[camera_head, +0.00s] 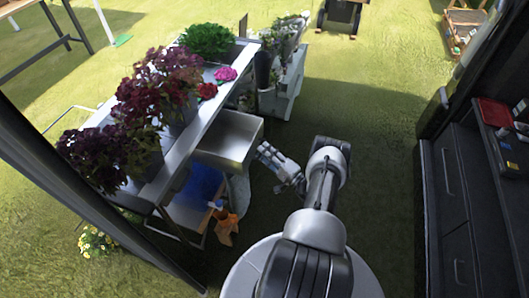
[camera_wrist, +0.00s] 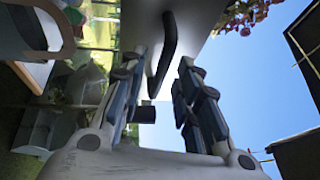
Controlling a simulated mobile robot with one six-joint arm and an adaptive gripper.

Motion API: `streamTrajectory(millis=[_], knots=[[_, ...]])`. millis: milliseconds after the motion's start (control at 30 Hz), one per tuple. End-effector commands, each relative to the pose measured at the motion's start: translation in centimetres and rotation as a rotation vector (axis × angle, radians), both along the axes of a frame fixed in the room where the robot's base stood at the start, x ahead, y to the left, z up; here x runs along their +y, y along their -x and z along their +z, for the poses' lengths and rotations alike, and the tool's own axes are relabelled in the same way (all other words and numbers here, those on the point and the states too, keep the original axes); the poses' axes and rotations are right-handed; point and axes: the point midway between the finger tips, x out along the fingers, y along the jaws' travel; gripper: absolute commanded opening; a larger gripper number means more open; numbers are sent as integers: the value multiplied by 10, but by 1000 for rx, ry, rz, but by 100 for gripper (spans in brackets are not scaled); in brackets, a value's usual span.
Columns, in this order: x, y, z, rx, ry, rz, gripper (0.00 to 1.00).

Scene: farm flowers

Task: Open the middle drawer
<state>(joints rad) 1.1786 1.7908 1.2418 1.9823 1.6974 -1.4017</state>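A grey metal drawer (camera_head: 230,140) under the flower table is pulled out, and its empty inside shows in the head view. In the wrist view its pale front (camera_wrist: 200,20) fills the top middle, with a dark bar handle (camera_wrist: 168,48) on it. My gripper (camera_head: 264,153) is just right of the drawer's front. In the wrist view, my gripper (camera_wrist: 155,75) is open, its two fingers apart on either side of the handle. I see no finger clearly touching the handle. Whether other drawers sit beside this one cannot be told.
The white flower table (camera_head: 205,125) bears dark red potted plants (camera_head: 160,90) and a green plant (camera_head: 207,38). A blue thing (camera_head: 203,182) and an orange cloth (camera_head: 226,228) are below it. A dark cabinet (camera_head: 452,200) stands at the right. Grass between is clear.

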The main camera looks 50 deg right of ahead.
Motion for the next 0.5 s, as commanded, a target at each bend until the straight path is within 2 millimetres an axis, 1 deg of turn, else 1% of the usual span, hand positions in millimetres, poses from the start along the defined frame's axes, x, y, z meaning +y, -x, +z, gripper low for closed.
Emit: streamTrajectory(millis=[167,300,400,500], knots=[[-2,32,-6,0,-1,-7,30],[-1,63,-11,1,-2,-8,30],[-1,82,-14,0,-2,-6,30],[0,97,-17,-1,-2,-5,30]])
